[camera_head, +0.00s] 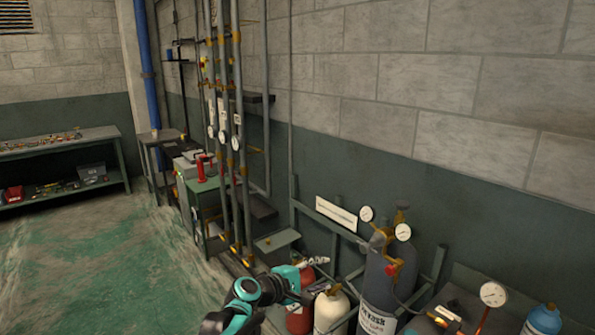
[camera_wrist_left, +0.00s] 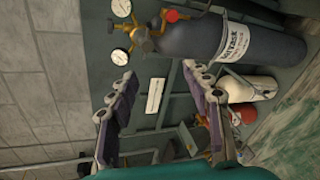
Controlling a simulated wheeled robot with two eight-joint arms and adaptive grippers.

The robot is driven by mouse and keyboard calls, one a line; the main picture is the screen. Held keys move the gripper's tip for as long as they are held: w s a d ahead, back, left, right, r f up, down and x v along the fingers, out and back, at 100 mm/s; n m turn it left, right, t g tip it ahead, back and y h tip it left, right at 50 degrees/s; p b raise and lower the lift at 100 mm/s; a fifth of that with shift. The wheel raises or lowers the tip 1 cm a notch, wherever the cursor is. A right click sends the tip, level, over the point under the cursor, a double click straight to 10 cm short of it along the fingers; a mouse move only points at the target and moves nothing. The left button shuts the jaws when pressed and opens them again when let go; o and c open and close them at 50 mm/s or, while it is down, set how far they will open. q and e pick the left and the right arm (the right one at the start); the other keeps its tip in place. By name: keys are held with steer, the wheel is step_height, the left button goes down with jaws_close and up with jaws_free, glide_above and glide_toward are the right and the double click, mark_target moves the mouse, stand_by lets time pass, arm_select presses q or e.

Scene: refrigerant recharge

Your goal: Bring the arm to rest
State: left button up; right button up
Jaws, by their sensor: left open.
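My left gripper (camera_head: 312,264) shows at the bottom middle of the head view, at the end of a teal and black arm. In the left wrist view its two fingers (camera_wrist_left: 160,95) stand wide apart with nothing between them. The fingers are in front of the wall and the cylinder rack, and I see no contact with anything. A large grey gas cylinder (camera_head: 377,285) with gauges stands to the right of the gripper. It also shows in the left wrist view (camera_wrist_left: 195,42). My right gripper is in neither view.
A cream cylinder (camera_head: 331,310) and a red cylinder (camera_head: 300,316) stand close by the gripper. A gauge (camera_head: 493,294) and a blue bottle (camera_head: 543,320) are at the right. Vertical pipes (camera_head: 236,150) run up the wall. The green floor (camera_head: 90,260) at the left is clear.

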arm_select(q)
steer(key=s+a+f+m+y, duration=0.3)
steer(key=s+a+m, duration=0.1)
steer(key=s+a, duration=0.4)
steer(key=s+a+f+m+g+y, duration=0.1)
steer(key=s+a+f+m+y, duration=0.2)
steer(key=s+a, duration=0.5)
steer(key=s+a+f+m+g+y, duration=0.1)
steer(key=s+a+m+y, duration=0.4)
steer(key=s, duration=0.9)
steer(key=a+f, duration=0.1)
steer(key=a, duration=0.2)
steer(key=shift+s+a+f, duration=0.35)
steer(key=shift+f, duration=0.05)
